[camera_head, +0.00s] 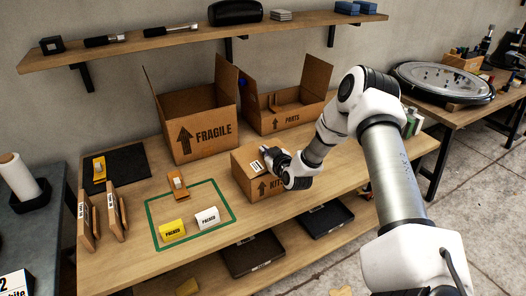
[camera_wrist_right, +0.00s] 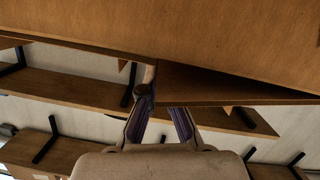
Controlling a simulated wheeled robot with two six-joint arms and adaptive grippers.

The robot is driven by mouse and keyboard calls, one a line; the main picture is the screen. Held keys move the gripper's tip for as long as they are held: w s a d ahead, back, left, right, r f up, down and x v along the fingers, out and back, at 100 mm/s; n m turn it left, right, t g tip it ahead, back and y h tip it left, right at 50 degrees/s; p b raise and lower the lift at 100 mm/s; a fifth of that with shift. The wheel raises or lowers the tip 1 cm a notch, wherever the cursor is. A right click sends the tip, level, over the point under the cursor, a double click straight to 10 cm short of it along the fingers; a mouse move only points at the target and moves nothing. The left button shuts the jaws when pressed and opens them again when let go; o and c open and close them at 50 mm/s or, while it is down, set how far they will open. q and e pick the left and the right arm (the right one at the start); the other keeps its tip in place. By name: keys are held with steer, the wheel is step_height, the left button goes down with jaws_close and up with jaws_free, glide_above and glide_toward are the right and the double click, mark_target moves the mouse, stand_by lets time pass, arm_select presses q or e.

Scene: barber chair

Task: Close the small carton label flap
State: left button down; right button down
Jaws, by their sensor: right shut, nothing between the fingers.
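The small carton (camera_head: 245,181) marked KIT stands on the bench right of the green outline, with a white label (camera_head: 255,166) on its upper side. My right gripper (camera_head: 268,155) is at the carton's top, shut and empty, and partly covers it. In the right wrist view, the gripper fingers (camera_wrist_right: 160,112) point at brown cardboard. A wide cardboard panel (camera_wrist_right: 170,32) fills the top, and a second panel (camera_wrist_right: 215,88) angles below it with a dark gap between. I cannot tell whether the fingers touch the cardboard. My left gripper is out of view.
Open FRAGILE (camera_head: 205,142) and PARTS (camera_head: 290,122) boxes stand behind the carton. Yellow (camera_head: 172,230) and white (camera_head: 207,217) PACKED cards stand in the green outline (camera_head: 153,232). Dark trays (camera_head: 252,255) lie on the lower shelf. A wall shelf (camera_head: 200,36) runs above.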

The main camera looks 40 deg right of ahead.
steer(key=shift+d+f, duration=0.1)
steer(key=shift+f, duration=0.25)
stand_by(0.4)
